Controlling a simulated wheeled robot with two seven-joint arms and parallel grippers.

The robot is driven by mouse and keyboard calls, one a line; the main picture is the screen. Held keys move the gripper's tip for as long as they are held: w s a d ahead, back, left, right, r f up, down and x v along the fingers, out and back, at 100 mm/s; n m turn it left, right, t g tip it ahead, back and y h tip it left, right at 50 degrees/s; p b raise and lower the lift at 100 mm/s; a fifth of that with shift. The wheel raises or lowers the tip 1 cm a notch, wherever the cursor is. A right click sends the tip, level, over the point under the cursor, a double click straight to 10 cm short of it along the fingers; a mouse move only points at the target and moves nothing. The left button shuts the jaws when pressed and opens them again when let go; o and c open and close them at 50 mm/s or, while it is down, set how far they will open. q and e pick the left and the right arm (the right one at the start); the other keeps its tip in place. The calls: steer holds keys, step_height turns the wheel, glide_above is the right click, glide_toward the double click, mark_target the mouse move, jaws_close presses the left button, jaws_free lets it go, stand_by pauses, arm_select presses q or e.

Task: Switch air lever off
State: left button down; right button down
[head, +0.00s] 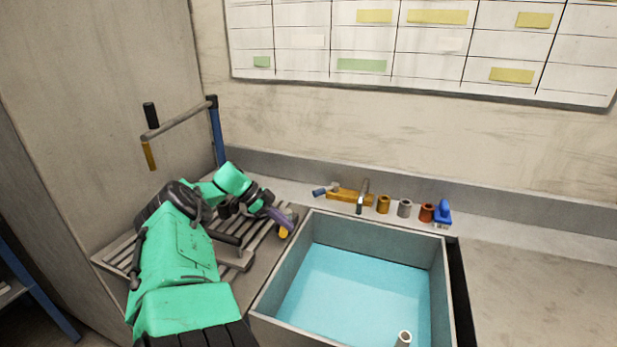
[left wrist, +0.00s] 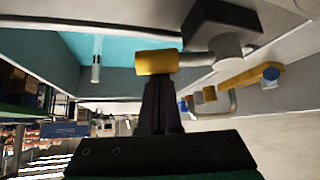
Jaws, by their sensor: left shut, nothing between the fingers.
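A lever with a yellow grip (left wrist: 157,62) and a grey shaft comes out of a dark block (left wrist: 222,28) in the left wrist view. No label shows on it. In the head view the yellow grip (head: 284,232) is a small spot at the sink's left rim, partly hidden by my gripper. My left gripper (head: 278,217) is shut and empty, with its fingertips right at the grip. In the left wrist view the shut fingers (left wrist: 160,88) overlap the grip's lower edge; I cannot tell whether they touch it. My right gripper is not in view.
A sink (head: 360,290) with blue water lies right of my left arm. A brass fitting (head: 349,195) with a blue-ended handle and several small cylinders (head: 404,208) line the back ledge. A slatted rack (head: 122,254) lies under my arm. A blue post (head: 217,135) stands behind it.

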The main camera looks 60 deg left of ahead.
arm_select(q)
steer(key=shift+s+a, duration=0.1)
steer(key=shift+s, duration=0.05)
steer(key=shift+s+a+f, duration=0.1)
steer(key=shift+s+a, duration=0.1)
steer(key=shift+s, duration=0.1)
steer(key=shift+s+a+b, duration=0.4)
steer(key=shift+b, duration=0.05)
stand_by(0.4)
